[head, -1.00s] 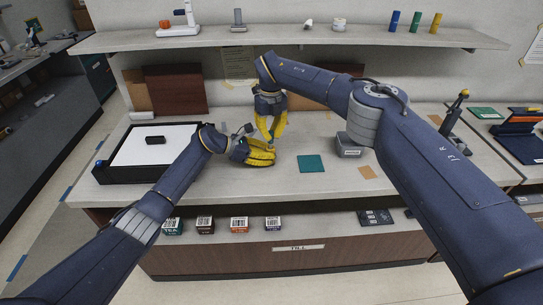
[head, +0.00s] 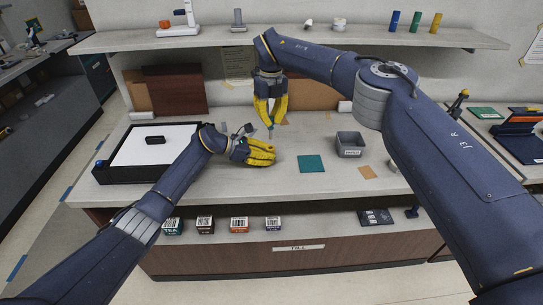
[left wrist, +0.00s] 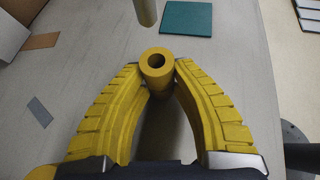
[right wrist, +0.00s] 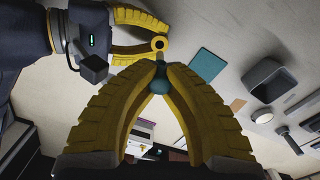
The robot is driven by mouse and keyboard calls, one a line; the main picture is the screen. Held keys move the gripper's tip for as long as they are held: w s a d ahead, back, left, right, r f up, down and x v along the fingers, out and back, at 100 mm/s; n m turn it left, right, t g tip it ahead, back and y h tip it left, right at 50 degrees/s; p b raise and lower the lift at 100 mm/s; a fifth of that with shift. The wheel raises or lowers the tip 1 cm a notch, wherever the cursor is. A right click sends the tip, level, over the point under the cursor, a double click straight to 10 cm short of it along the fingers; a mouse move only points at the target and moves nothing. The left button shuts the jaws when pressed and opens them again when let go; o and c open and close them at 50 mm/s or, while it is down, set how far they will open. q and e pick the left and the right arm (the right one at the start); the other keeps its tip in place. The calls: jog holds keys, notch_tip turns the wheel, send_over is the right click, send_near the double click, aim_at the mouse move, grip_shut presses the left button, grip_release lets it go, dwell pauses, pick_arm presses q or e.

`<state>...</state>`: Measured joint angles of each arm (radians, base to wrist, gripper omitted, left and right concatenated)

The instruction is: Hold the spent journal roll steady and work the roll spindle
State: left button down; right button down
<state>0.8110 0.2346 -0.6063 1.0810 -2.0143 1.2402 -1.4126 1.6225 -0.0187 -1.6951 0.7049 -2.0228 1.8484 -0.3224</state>
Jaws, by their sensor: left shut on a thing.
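The journal roll (left wrist: 156,64) is a yellow hollow cylinder, standing with its open bore facing the left wrist camera. My left gripper (left wrist: 158,76) is shut on it; in the head view its yellow fingers (head: 262,152) hide most of the roll. The roll also shows in the right wrist view (right wrist: 158,44). The roll spindle has a teal knob (right wrist: 160,86) and a thin pale shaft. My right gripper (right wrist: 160,72) is shut on the knob. The shaft (left wrist: 147,12) shows apart from the roll's bore in the left wrist view, outside it.
A grey bin (head: 350,145) and a teal square (head: 311,164) lie right of the grippers on the counter. A shelf (head: 300,38) runs above the counter. Brown boards lean on the wall behind.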

dwell(0.3)
jog(key=w+d+r, duration=0.1)
jog(key=d+r, duration=0.4)
jog(key=r, duration=0.1)
jog(key=shift+w+d, duration=0.35)
jog(key=shift+d, duration=0.05)
pick_arm(q)
jog(key=c, duration=1.1)
grip_release()
jog(key=shift+o, duration=0.2)
